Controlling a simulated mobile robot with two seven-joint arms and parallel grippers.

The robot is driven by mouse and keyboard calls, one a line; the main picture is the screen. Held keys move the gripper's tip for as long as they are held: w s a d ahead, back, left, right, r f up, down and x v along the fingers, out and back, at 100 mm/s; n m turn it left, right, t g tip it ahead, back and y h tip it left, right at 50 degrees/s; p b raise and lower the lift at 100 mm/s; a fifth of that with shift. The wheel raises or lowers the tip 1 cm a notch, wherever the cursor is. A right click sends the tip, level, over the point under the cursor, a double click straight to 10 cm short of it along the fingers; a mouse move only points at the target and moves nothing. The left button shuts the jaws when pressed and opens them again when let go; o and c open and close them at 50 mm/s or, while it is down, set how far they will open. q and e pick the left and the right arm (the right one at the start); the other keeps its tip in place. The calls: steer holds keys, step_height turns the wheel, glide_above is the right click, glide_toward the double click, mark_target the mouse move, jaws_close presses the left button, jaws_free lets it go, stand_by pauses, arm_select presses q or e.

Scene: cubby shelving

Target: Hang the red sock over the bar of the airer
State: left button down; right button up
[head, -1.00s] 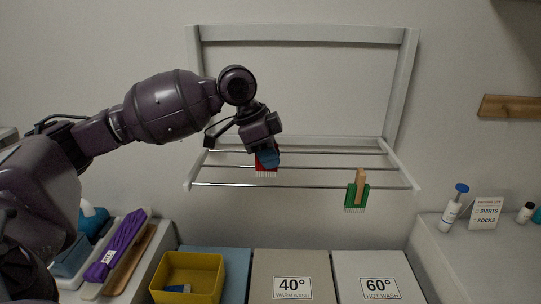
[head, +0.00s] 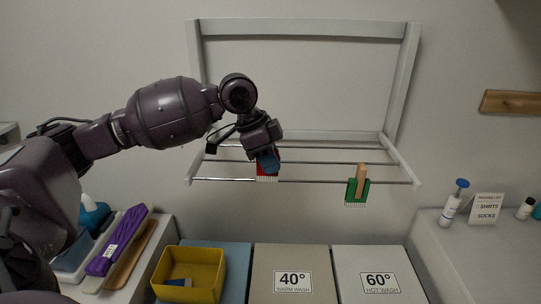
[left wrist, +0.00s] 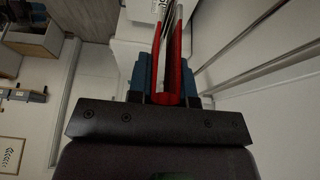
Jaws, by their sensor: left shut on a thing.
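My left gripper (head: 268,161) has blue fingertips and is shut on the red sock (head: 261,172), in front of the airer (head: 300,27) on the wall. The sock's pale lower edge overlaps the front bar (head: 315,182) in the head view; I cannot tell whether it touches the bar. In the left wrist view, the red sock (left wrist: 171,92) is a folded U between the blue fingers, with grey strips inside the fold. My right gripper is not in view.
A green piece (head: 352,195) with a wooden peg (head: 361,175) hangs on the front bar to the right. Below stand a yellow bin (head: 208,273) and boxes marked 40° (head: 290,258) and 60° (head: 370,258). The bar between the sock and green piece is clear.

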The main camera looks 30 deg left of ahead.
mark_target(267, 179)
arm_select(q)
steer(key=shift+f, duration=3.35)
steer(key=c, duration=1)
jaws_free()
steer(key=shift+o, duration=0.2)
steer(key=b+v, duration=0.1)
steer(key=v, duration=0.9)
steer(key=shift+s+r, duration=0.1)
steer(key=shift+r, duration=0.25)
